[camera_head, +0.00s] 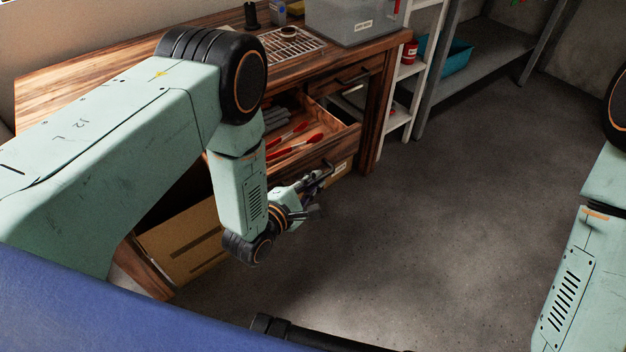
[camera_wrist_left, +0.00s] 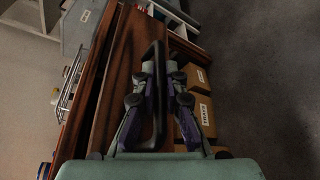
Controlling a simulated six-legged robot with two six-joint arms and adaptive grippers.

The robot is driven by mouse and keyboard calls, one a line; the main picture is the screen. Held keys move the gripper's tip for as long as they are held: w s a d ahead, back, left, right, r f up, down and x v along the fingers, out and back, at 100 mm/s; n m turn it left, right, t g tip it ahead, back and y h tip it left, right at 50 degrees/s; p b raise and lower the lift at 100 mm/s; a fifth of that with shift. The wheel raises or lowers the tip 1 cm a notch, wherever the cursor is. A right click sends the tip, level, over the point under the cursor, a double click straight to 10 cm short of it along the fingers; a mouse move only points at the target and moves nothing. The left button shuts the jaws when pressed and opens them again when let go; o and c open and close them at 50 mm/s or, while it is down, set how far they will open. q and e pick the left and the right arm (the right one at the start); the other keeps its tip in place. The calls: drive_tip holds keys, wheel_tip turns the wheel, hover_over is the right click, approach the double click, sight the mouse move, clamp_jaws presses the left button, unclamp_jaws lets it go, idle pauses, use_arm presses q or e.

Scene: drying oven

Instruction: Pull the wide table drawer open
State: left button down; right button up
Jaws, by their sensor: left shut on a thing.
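The wide wooden drawer (camera_head: 335,145) stands out from the wooden table (camera_head: 90,68), and its inside shows from above. Red-handled tools (camera_head: 296,142) and grey items lie in it. My left gripper (camera_head: 318,178) is at the drawer's front, low in front of the table. In the left wrist view, the black bar handle (camera_wrist_left: 158,60) runs between the fingers of my left gripper (camera_wrist_left: 162,78), which are shut on it. My arm hides the drawer's left part in the head view. My right arm shows at the right edge, but its gripper is out of view.
A smaller drawer front with a dark handle (camera_head: 352,75) is right of the wide drawer. A wire rack (camera_head: 290,45) and a grey bin (camera_head: 350,22) stand on the table. Cardboard boxes (camera_wrist_left: 192,77) are below. Open grey floor (camera_head: 430,220) lies to the right.

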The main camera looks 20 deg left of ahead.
idle(0.4)
use_arm(q)
drive_tip(key=c, duration=1.4)
unclamp_jaws()
drive_tip(key=v, duration=1.2)
